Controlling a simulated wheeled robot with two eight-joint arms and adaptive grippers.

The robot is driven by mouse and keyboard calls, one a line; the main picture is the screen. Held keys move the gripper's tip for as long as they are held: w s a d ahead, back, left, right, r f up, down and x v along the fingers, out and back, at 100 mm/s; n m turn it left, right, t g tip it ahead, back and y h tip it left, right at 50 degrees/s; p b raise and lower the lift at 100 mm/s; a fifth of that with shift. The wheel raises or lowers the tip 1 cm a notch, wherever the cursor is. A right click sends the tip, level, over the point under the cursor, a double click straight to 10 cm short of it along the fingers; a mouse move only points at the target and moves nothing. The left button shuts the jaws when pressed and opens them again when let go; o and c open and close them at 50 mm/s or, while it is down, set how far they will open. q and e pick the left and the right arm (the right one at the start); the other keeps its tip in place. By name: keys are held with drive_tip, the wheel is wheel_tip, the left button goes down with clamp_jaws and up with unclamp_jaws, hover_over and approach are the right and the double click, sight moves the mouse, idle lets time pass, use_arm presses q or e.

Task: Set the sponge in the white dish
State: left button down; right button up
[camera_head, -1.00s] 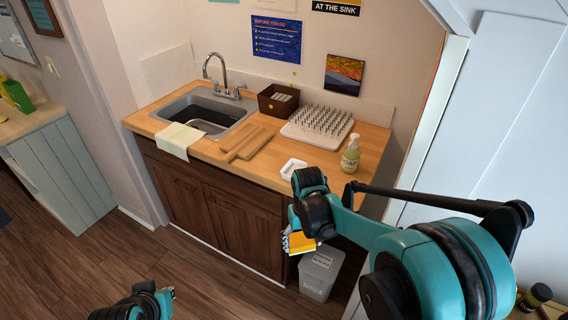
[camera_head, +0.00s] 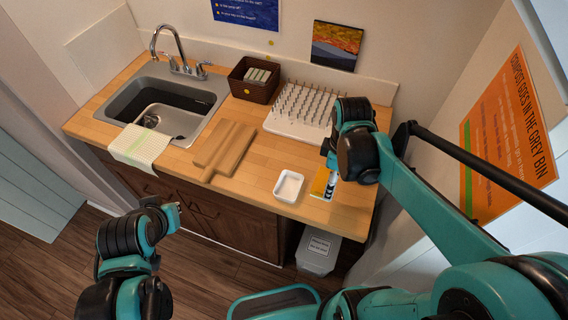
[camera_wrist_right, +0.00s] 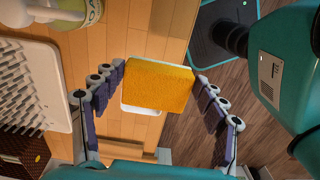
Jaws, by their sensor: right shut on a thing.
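The yellow sponge (camera_wrist_right: 158,87) is held between the fingers of my right gripper (camera_wrist_right: 157,85). In the head view the sponge (camera_head: 320,183) hangs above the counter, just right of the white dish (camera_head: 289,186). The dish is small, square and looks empty, near the counter's front edge. In the right wrist view the sponge hides most of the dish, and only a white rim (camera_wrist_right: 140,109) shows past it. The sponge looks above the dish's level, apart from it. My left gripper (camera_head: 174,210) is low in front of the cabinet; its finger opening is unclear.
A cutting board (camera_head: 226,148), a white peg drying rack (camera_head: 290,125) and a brown basket (camera_head: 253,80) stand on the counter (camera_head: 248,185). The sink (camera_head: 165,105) is at left, with a towel (camera_head: 140,146). A soap bottle (camera_wrist_right: 80,10) shows in the wrist view. A grey bin (camera_head: 318,252) is below.

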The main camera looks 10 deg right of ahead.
drive_tip(key=w+a+f+b, duration=0.1)
drive_tip(key=w+a+f, duration=0.1)
drive_tip(key=w+a+f+b, duration=0.1)
drive_tip(key=w+a+f, duration=0.1)
drive_tip(key=w+a, duration=0.1)
drive_tip(key=w+a+f+b, duration=0.1)
drive_tip(key=w+a+f, duration=0.1)
drive_tip(key=a, duration=0.1)
drive_tip(key=shift+w+a+f, duration=0.2)
drive_tip(key=shift+w+f, duration=0.2)
drive_tip(key=shift+f+b, duration=0.8)
drive_tip(key=shift+f, duration=1.25)
drive_tip(key=shift+f, duration=0.2)
drive_tip(key=o, duration=0.9)
drive_tip(key=shift+r, duration=0.1)
drive_tip(key=shift+o, duration=0.2)
